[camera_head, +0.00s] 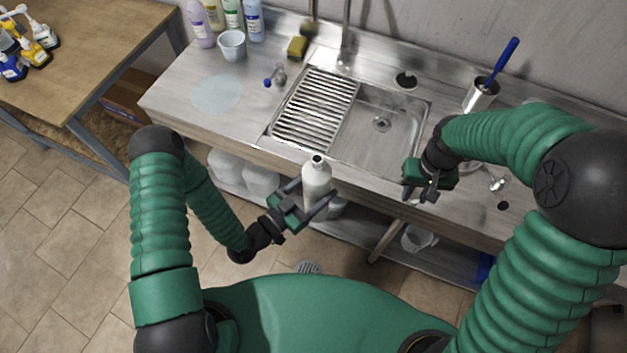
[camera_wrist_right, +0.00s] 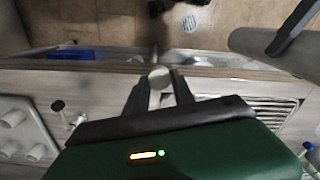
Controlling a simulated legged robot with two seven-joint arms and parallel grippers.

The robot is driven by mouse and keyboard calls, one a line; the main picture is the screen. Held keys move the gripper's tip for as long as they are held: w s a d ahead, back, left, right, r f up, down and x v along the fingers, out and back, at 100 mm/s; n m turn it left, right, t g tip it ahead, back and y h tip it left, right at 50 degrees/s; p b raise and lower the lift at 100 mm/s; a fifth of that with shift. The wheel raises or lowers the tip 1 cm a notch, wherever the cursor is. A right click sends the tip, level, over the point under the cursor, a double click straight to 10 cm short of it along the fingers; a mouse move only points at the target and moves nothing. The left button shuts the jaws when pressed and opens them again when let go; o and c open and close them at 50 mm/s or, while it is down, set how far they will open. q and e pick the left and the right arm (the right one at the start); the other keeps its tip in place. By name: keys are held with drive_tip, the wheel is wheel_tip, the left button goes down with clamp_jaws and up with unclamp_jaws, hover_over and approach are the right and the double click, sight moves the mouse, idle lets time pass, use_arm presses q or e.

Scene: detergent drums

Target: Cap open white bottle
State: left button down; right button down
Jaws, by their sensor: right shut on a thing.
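The white bottle (camera_head: 317,178) stands about upright in front of the counter edge, its dark open mouth facing up. My left gripper (camera_head: 306,196) is shut around its body. The bottle also shows at the upper right of the right wrist view (camera_wrist_right: 255,42). My right gripper (camera_head: 424,194) is to the right of the bottle, near the counter's front edge and apart from it. In the right wrist view a small round white thing, seemingly the cap (camera_wrist_right: 158,76), sits between its fingertips. The head view hides the cap.
A steel sink (camera_head: 385,125) with a ribbed drainboard (camera_head: 312,105) lies behind the bottle. A steel cup with a blue-handled brush (camera_head: 481,95) stands at the right. White containers (camera_head: 262,181) sit under the counter.

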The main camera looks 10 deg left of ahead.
drive_tip(key=w+a+r+n, duration=0.1)
drive_tip(key=a+r+n, duration=0.2)
drive_tip(key=a+r, duration=0.6)
drive_tip(key=w+a+r+n, duration=0.1)
drive_tip(key=a+r+n, duration=0.1)
drive_tip(key=a+r, duration=0.6)
drive_tip(key=a, duration=0.7)
drive_tip(key=shift+a+r+n, duration=0.3)
drive_tip(key=shift+r+n, duration=0.05)
drive_tip(key=shift+n, duration=0.05)
drive_tip(key=shift+f, duration=2.05)
drive_tip(key=shift+s+d+r, duration=0.1)
drive_tip(key=shift+r, duration=0.1)
drive_tip(key=shift+f, duration=0.1)
drive_tip(key=shift+f, duration=0.9)
